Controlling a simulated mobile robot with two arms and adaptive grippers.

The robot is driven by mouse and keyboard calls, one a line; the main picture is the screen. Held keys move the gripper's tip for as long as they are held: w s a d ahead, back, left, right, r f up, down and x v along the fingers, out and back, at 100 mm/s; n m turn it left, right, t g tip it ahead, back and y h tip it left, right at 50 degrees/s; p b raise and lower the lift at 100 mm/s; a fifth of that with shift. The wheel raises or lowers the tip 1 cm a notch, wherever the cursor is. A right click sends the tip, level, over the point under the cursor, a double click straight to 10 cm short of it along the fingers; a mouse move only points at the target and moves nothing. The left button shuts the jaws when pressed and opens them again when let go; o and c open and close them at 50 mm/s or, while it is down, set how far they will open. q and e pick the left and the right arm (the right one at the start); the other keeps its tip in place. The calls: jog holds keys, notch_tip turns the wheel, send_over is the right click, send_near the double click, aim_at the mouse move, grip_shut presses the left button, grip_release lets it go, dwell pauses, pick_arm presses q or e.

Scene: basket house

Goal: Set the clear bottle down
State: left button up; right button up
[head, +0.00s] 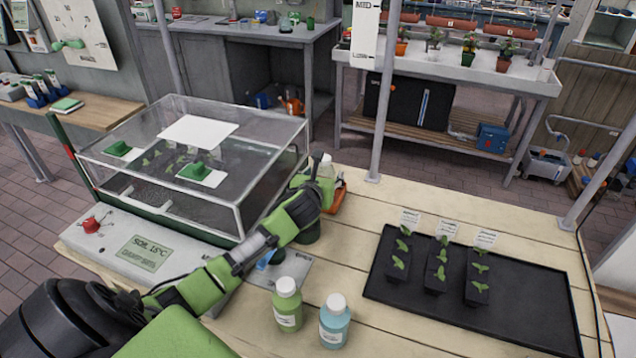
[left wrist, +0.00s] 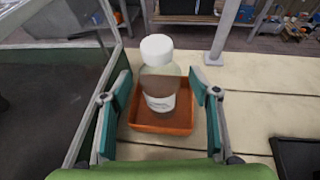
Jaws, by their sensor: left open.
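The clear bottle (left wrist: 158,84) with a white cap stands upright in a small orange tray (left wrist: 150,128) in the left wrist view. In the head view the bottle (head: 326,167) is partly hidden behind my left gripper (head: 318,182), and the tray (head: 337,200) shows at its right side. My left gripper is open, with one finger on each side of the bottle. Gaps show between both fingers and the bottle. My right gripper is not in view.
A glass-lidded propagator (head: 270,185) stands left of the tray. A green bottle (head: 287,308) and a blue bottle (head: 334,325) stand at the table's front. A black tray (head: 400,297) with seedlings lies right. Bare wood lies between the tray and the seedlings.

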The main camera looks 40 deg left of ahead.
pick_arm(q)
jog(key=v, duration=0.9)
jog(key=shift+s+d, duration=0.2)
jog(key=shift+s, duration=0.1)
jog(key=shift+r, duration=0.1)
